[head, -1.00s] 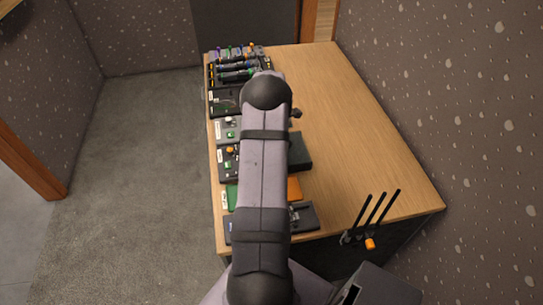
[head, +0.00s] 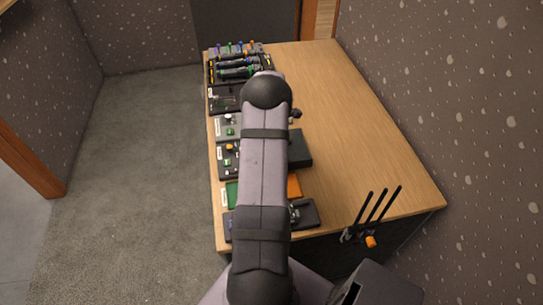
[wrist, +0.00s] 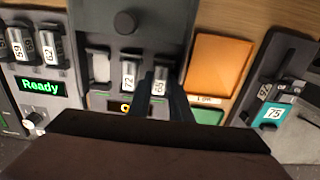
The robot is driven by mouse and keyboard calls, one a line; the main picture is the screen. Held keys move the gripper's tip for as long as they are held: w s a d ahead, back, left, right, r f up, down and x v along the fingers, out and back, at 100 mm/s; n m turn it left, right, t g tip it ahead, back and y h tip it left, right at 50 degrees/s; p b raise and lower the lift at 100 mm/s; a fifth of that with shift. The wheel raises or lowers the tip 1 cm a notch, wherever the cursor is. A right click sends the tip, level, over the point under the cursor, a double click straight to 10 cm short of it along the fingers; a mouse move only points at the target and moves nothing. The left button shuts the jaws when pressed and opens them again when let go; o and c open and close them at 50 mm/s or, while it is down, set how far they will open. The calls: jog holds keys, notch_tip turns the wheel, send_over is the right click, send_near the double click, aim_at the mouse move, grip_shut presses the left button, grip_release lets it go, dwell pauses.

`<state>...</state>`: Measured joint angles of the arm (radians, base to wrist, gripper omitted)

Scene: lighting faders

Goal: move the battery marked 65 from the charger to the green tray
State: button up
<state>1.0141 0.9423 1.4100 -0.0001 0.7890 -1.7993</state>
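The battery marked 65 (wrist: 159,86) stands in the right slot of the dark charger (wrist: 110,20) in the wrist view. Beside it, the battery marked 72 (wrist: 129,74) stands in another slot. My gripper (wrist: 162,92) has its dark fingers down on either side of battery 65, very close to it; I cannot tell whether they press on it. The green tray (wrist: 212,111) lies right of the charger, partly covered by the right finger. It also shows in the head view (head: 232,195). My arm hides the gripper and battery 65 in the head view.
An orange tray (wrist: 216,62) adjoins the green tray. At the right is a dark device with a teal battery marked 75 (wrist: 273,113). At the left, a unit with a lit Ready display (wrist: 41,87) holds more batteries. The table's right side (head: 360,140) is clear.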

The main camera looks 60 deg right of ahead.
grip_shut()
jog(key=shift+r+p, duration=1.15)
jog(key=shift+r, duration=0.35)
dwell(0.4)
jog(key=shift+c, duration=0.8)
grip_release()
grip_shut()
jog(key=shift+r, duration=0.2)
